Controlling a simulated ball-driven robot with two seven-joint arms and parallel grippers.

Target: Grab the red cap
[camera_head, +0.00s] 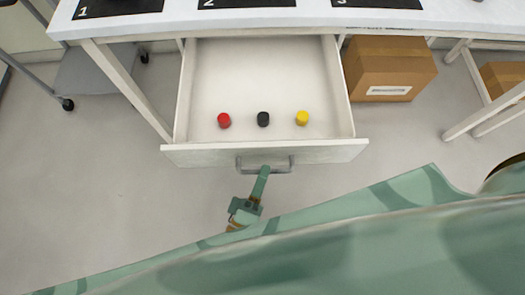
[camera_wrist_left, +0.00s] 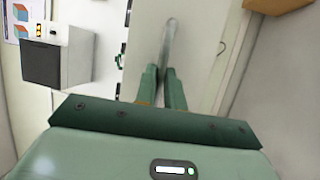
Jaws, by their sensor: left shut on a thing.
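The red cap (camera_head: 224,120) stands in the open drawer (camera_head: 255,75), at the left of a row near the drawer's front. My left gripper (camera_head: 265,171) is at the drawer's front, outside it, shut on the metal drawer handle (camera_head: 283,168). The left wrist view shows its two green fingers (camera_wrist_left: 163,82) close together, with the handle (camera_wrist_left: 168,45) between their tips. My right gripper is in neither view.
A black cap (camera_head: 263,119) and a yellow cap (camera_head: 302,118) stand right of the red one. The rest of the drawer is empty. A table top (camera_head: 180,22) with numbered black mats lies above. A cardboard box (camera_head: 389,69) stands right of the drawer.

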